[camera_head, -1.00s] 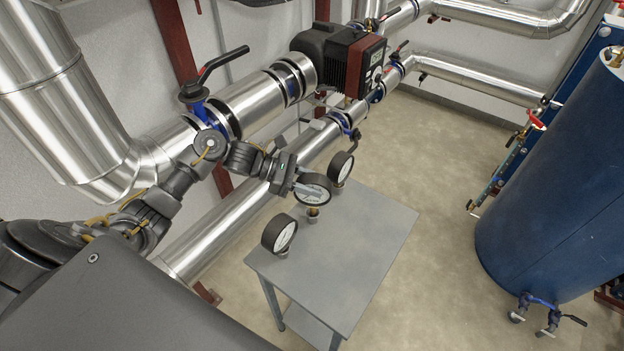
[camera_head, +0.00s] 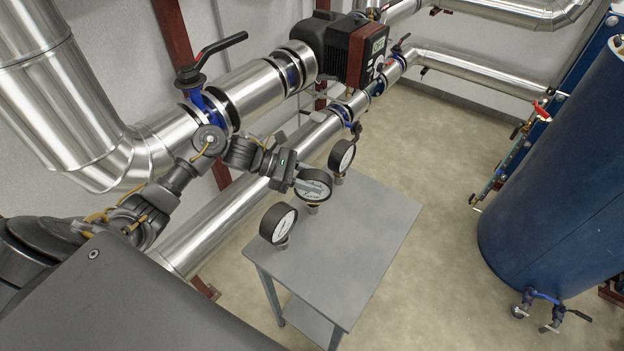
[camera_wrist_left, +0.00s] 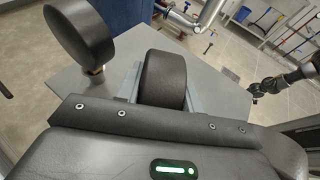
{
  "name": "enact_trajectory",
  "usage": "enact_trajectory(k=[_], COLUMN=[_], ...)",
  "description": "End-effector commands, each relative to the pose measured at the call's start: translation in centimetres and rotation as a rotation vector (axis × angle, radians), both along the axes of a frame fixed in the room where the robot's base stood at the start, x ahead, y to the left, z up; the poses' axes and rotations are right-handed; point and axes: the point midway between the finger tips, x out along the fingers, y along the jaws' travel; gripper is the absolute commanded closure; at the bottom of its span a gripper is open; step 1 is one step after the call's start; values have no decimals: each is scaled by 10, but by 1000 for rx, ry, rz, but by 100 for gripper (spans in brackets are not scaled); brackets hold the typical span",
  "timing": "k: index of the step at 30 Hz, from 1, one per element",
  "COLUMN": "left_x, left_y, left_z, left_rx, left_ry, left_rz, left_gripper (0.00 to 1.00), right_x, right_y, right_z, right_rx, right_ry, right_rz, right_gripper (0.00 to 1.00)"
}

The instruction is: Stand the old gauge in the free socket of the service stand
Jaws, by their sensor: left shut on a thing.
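My left gripper (camera_head: 300,186) is shut on a round dark-rimmed gauge with a white face (camera_head: 318,182), taken as the old gauge. A second gauge (camera_head: 279,223) stands nearer, to the left, and a third (camera_head: 342,156) stands farther back. A dark arm end, apparently my right gripper (camera_wrist_left: 266,87), shows in the wrist view, jaws unclear.
Insulated silver pipes (camera_head: 215,225) run close behind the stand, with a black-handled valve (camera_head: 215,60) and a pump (camera_head: 345,45). A blue tank (camera_head: 555,180) stands at the right. The stand's right half and the floor (camera_head: 440,170) beyond are clear.

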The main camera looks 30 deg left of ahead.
Motion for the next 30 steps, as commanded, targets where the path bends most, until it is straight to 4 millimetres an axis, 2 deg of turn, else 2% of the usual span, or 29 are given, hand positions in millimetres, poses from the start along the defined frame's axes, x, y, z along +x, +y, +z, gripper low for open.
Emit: enact_trajectory(k=[8, 9, 14, 23, 26, 30], left_x=[1, 1, 1, 0, -3, -11], left_y=[-1, -1, 0, 1, 8, 29], left_z=[2, 2, 1, -1, 1, 7], left_rx=[-3, -3, -3, 1, 2, 6], left_ry=[-5, -5, -4, 0, -2, -3], left_rz=[0, 0, 0, 0, 1, 1], left_gripper=[100, 60, 39, 37, 37, 37], right_x=[0, -1, -1, -1, -1, -1], right_y=[-1, -1, -1, -1, -1, -1], right_z=[0, 0, 0, -1, -6, -17], right_rx=[-1, -1, -1, -1, -1, -1], right_ry=[1, 1, 1, 2, 2, 2], right_rz=[0, 0, 0, 0, 0, 1], right_gripper=[100, 100, 100, 100, 100, 100])
